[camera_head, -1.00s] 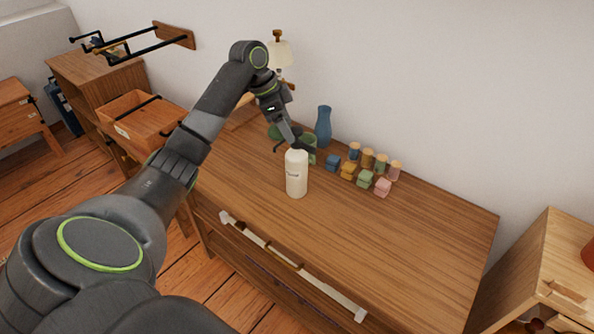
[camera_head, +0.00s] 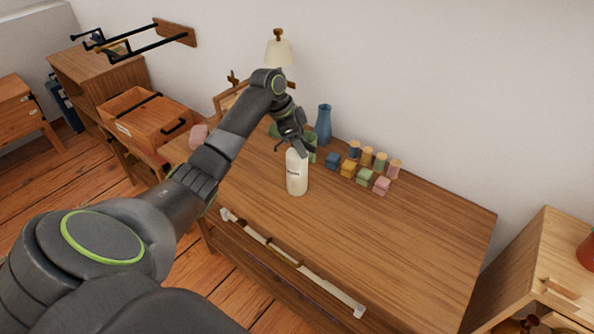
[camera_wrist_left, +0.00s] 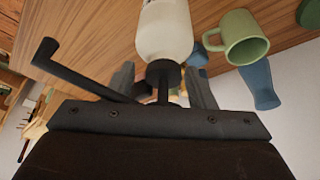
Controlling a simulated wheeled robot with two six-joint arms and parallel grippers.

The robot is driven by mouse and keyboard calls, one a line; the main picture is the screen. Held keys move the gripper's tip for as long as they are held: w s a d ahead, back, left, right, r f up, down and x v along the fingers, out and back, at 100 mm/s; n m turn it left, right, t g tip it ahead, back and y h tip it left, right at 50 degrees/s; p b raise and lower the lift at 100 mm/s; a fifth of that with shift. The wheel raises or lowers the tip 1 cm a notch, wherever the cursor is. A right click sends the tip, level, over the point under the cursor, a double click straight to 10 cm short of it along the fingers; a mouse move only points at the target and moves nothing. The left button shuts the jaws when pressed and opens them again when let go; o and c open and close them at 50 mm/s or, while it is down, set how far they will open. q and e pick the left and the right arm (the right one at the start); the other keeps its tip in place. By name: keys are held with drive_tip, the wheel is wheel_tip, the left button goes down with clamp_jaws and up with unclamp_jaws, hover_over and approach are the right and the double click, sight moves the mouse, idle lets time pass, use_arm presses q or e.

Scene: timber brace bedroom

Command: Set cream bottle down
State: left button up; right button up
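The cream bottle (camera_head: 297,174) is pale with a dark label and stands upright over the dresser top (camera_head: 395,245). Whether its base touches the wood is hard to tell. My left gripper (camera_head: 301,149) is right at its top. In the left wrist view the bottle (camera_wrist_left: 164,35) has a black collar and pump stem. The left fingers (camera_wrist_left: 163,78) stand either side of the collar with gaps visible, so they look open. A black bent bar, apparently the pump spout (camera_wrist_left: 85,80), sticks out to the left. My right gripper is not in view.
A green mug (camera_wrist_left: 245,40) is close by the bottle, with a blue vase (camera_head: 323,125) behind. Several coloured blocks and small jars (camera_head: 365,166) stand to the right. A lamp (camera_head: 279,50) is at the back. The dresser's front right is clear.

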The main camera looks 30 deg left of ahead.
use_arm(q)
clamp_jaws()
drive_tip(key=shift+r, duration=0.15)
